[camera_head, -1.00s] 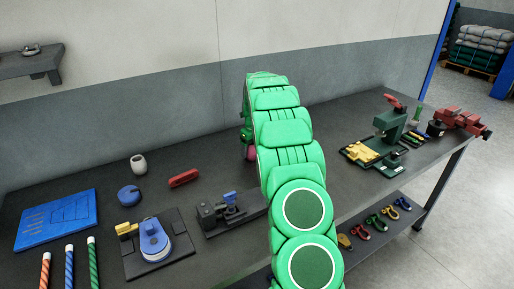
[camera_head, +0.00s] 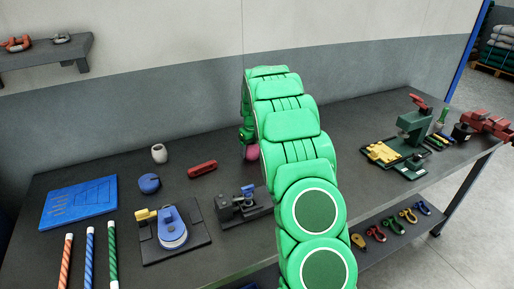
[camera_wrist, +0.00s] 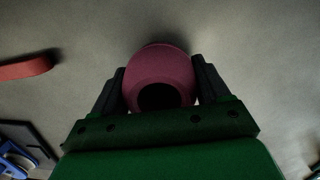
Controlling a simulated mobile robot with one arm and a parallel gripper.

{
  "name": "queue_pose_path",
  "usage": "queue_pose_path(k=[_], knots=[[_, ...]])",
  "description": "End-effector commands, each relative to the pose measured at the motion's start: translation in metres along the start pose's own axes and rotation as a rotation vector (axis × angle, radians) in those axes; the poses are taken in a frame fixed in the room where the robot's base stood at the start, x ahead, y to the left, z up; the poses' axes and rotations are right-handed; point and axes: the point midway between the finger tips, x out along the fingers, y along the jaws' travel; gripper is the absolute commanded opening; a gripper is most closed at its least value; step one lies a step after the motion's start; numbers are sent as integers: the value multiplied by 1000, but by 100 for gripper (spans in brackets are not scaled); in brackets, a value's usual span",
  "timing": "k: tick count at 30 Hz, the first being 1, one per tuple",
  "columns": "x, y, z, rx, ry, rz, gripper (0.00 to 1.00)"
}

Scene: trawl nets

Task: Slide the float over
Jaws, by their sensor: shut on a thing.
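The float is a dark pink, rounded body with a dark round hole, filling the middle of the wrist view (camera_wrist: 160,75). My gripper (camera_wrist: 160,88) is shut on it, one dark finger on each side. In the head view a small part of the pink float (camera_head: 252,152) shows beside my green arm, low over the bench. My arm hides the rest of it and most of the gripper there. I cannot tell whether the float touches the bench top.
A red bar-shaped thing (camera_head: 202,169) lies left of the float. A blue round thing (camera_head: 149,183), a white pot (camera_head: 159,153) and a blue board (camera_head: 78,203) are further left. A green press (camera_head: 412,125) stands right. Bare bench lies behind my arm.

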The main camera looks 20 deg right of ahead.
Motion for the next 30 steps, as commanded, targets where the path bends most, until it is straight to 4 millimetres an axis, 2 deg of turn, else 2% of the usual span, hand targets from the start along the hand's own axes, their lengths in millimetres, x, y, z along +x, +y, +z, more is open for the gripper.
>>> queue_pose_path(k=[15, 30], knots=[[3, 44, 7, 0, 5, 3, 44], [3, 53, 9, 0, 5, 3, 44]])
